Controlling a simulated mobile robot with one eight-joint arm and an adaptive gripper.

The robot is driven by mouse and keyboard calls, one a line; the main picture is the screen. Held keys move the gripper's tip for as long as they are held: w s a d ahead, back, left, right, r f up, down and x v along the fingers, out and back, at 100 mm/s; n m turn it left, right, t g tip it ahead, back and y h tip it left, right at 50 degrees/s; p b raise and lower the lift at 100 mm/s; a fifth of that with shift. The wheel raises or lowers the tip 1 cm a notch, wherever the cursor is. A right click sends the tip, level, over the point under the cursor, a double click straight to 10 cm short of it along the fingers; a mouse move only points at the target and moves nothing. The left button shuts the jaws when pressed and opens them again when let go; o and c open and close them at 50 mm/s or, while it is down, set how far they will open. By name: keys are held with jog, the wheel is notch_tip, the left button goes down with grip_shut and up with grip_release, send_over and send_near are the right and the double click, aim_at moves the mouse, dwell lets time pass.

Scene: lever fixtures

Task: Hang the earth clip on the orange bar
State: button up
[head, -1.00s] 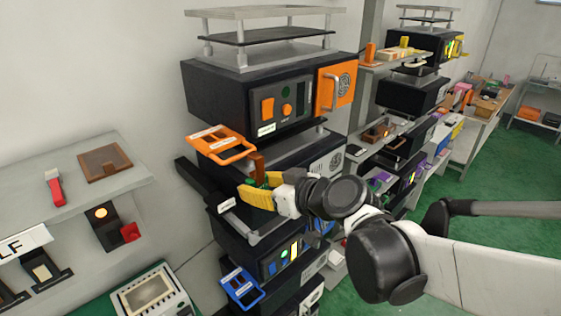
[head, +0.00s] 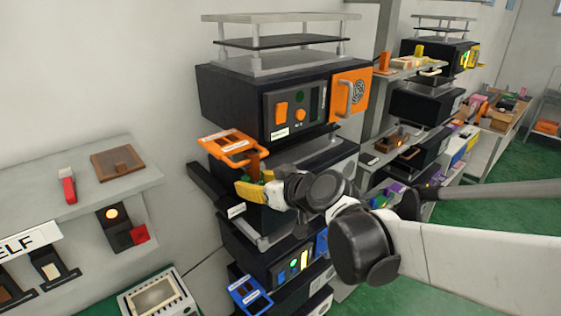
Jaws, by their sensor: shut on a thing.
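The orange bar (head: 232,146) is a flat looped handle with white labels, jutting out from the black rack at its left front. My gripper (head: 254,185), with yellow fingers, is just below the bar's front right corner. It is shut on what appears to be the earth clip (head: 254,164), of which a brown upright piece and a bit of green show. The clip's top overlaps the bar's front edge in the picture; I cannot tell if they touch. The fingers hide the clip's lower part.
An orange panel with a handle (head: 350,97) is on the upper black unit (head: 227,95). A blue looped handle (head: 250,295) juts out lower down. A grey shelf (head: 90,190) with a red-handled lever (head: 68,186) stands left. Open air lies between shelf and rack.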

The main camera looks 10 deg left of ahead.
jog(key=o, duration=1.2)
jog(key=v, duration=1.2)
jog(key=s+d+f+m+h+b, duration=0.3)
jog(key=d+f+b, duration=0.5)
jog(key=f+b, duration=0.3)
jog(key=s+d+f+m+g+h+b, duration=0.1)
jog(key=s+d+f+m+h+b, duration=0.2)
jog(key=d+f+b, duration=0.6)
jog(key=s+d+f+m+h+b, duration=0.3)
jog(key=s+d+f+b, duration=0.3)
jog(key=f, duration=1.9)
jog(key=d+h+b, duration=0.1)
jog(key=d+b, duration=0.2)
jog(key=b, duration=0.4)
jog(key=shift+s+f+m+g, duration=0.3)
jog(key=shift+s+m+g, duration=0.1)
jog(key=shift+a, duration=0.1)
